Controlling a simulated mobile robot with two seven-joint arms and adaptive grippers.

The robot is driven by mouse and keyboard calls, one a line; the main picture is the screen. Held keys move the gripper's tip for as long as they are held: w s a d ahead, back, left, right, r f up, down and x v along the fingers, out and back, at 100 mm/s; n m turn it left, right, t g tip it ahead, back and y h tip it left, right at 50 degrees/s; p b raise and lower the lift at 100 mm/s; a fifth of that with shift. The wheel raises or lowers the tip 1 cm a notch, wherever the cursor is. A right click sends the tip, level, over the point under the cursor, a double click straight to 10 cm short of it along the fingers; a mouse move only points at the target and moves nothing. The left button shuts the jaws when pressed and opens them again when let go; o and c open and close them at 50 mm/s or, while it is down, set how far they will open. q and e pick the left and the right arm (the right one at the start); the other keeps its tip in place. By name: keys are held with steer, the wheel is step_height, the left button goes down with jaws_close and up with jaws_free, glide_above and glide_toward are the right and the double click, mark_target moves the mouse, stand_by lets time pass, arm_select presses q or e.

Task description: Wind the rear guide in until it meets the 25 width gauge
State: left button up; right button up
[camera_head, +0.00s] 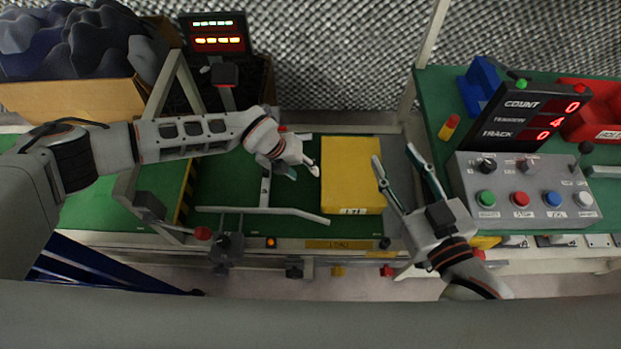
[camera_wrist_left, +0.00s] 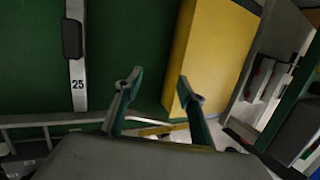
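A metal strip marked 25 (camera_wrist_left: 78,84) carries a dark block and meets a pale rail (camera_wrist_left: 50,118); both also show in the head view, the strip (camera_head: 265,190) and the rail (camera_head: 262,212). The strip looks like the 25 gauge. I cannot tell which part is the rear guide. A yellow block (camera_head: 350,172) lies to the right on the green bed. My left gripper (camera_head: 303,172) is open and empty between strip and block; its spread fingers show in the left wrist view (camera_wrist_left: 160,82). My right gripper (camera_head: 394,154) is open and empty, right of the block.
A red knob (camera_head: 203,232) sits at the bed's front left edge. A control panel (camera_head: 527,190) with coloured buttons and a red-digit display (camera_head: 536,112) stand right. A cardboard box (camera_head: 75,100) of dark lumps is back left. Green bed is bare around the strip.

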arm_select(q)
steer(key=shift+s+d+r+h, duration=0.15)
steer(key=shift+s+d+h, duration=0.35)
steer(key=shift+s+d, duration=0.75)
